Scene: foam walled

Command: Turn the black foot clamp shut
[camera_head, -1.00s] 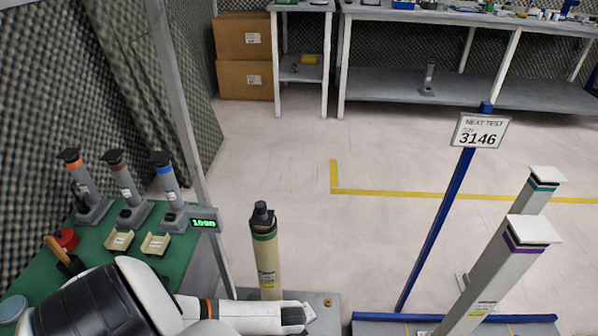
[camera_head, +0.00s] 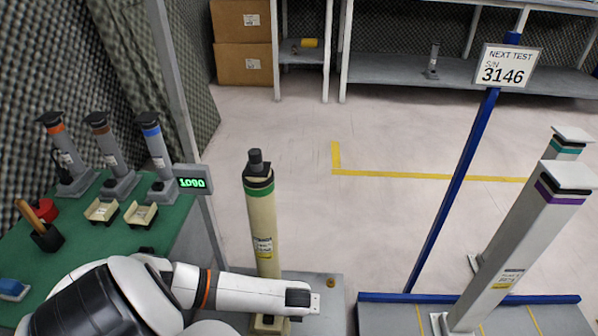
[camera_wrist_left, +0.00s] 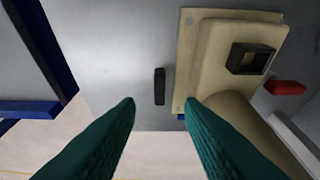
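The black foot clamp (camera_wrist_left: 159,86) is a small dark bar on the grey plate (camera_wrist_left: 115,45), beside the beige foot of the post, which has a square dark socket (camera_wrist_left: 250,58). My left gripper (camera_wrist_left: 159,108) is open, with its two green fingers on either side of the clamp's line and the clamp between and just beyond the tips. No touch shows. In the head view the left gripper (camera_head: 312,300) is low beside the beige post (camera_head: 262,220) with a green band, and the clamp is hidden there. My right gripper is not in view.
A red clamp (camera_wrist_left: 285,87) sits on the other side of the foot. In the head view, a blue-edged stand (camera_head: 470,298) with grey posts (camera_head: 515,245) is at right, and a green bench (camera_head: 120,230) is at left. The floor behind is clear.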

